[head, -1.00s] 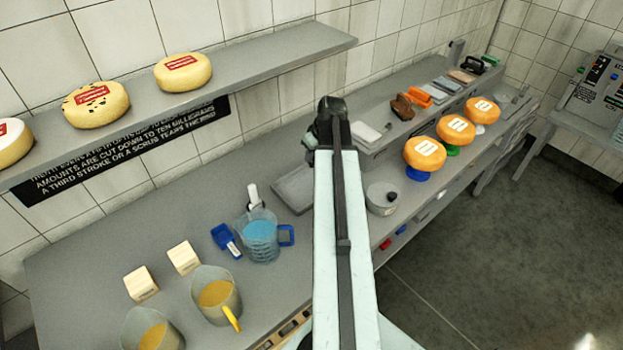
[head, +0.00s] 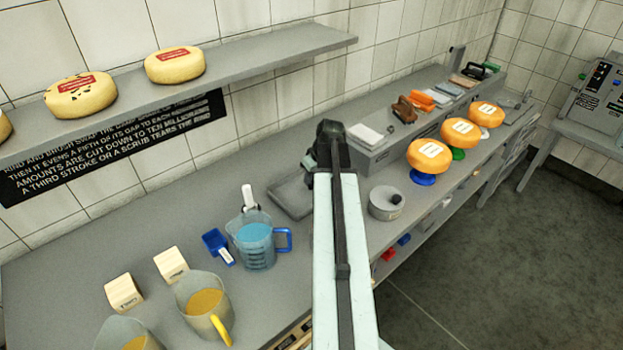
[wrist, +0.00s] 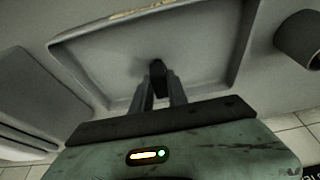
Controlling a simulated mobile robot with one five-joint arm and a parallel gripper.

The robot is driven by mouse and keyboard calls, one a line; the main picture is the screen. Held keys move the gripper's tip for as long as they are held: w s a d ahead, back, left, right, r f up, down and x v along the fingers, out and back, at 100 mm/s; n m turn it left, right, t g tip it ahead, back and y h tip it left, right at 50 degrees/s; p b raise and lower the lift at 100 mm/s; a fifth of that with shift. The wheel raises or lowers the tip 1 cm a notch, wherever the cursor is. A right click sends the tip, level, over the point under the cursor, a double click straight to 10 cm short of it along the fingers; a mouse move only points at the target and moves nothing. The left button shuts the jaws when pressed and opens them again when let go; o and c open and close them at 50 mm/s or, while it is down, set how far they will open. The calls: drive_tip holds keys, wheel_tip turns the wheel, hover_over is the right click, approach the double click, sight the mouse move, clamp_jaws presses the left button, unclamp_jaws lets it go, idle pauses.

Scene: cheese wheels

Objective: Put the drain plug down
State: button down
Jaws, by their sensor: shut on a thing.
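The drain plug (wrist: 157,70) is a small dark piece in the wrist view. My gripper (wrist: 163,88) is shut on it, with the plug between the fingertips. Behind the plug is a shallow grey tray or basin (wrist: 205,70); I cannot tell whether the plug touches its floor. In the head view the grey tray (head: 283,194) shows on the counter, partly hidden by my arm. My gripper and the plug are hidden behind my arm there.
A grey round pot (head: 384,205) and orange cheese wheels (head: 429,155) stand to the right. A shelf (head: 225,62) with cheeses overhangs the counter's back.

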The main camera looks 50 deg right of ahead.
drive_tip(key=c, duration=1.3)
unclamp_jaws()
drive_tip(key=shift+f, duration=0.1)
drive_tip(key=p+v, duration=1.1)
drive_tip(key=v, duration=0.1)
drive_tip(key=shift+p, duration=0.35)
